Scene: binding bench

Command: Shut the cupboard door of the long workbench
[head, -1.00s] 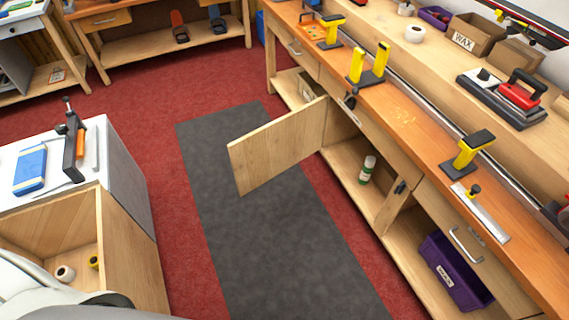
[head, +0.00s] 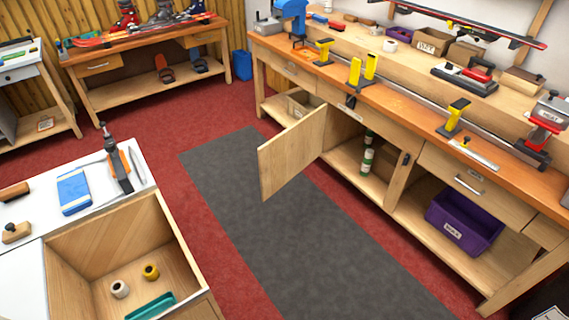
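The long workbench (head: 405,110) runs along the right side, with an orange-brown top. Its cupboard door (head: 292,152) is a plain wooden panel that stands wide open, swung out over the grey mat. The hinge side is at the left of the cupboard opening. Inside the open cupboard (head: 345,165) a green and white bottle (head: 367,158) stands on the floor board. A dark catch (head: 405,158) sits on the post at the right of the opening. Neither of my grippers shows in the head view.
A grey mat (head: 250,210) lies on the red carpet before the bench, with clear floor. A white-topped cabinet (head: 110,207) with an open compartment stands at the lower left. A purple bin (head: 464,221) sits on the bench's lower shelf. Another bench (head: 150,57) stands at the back.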

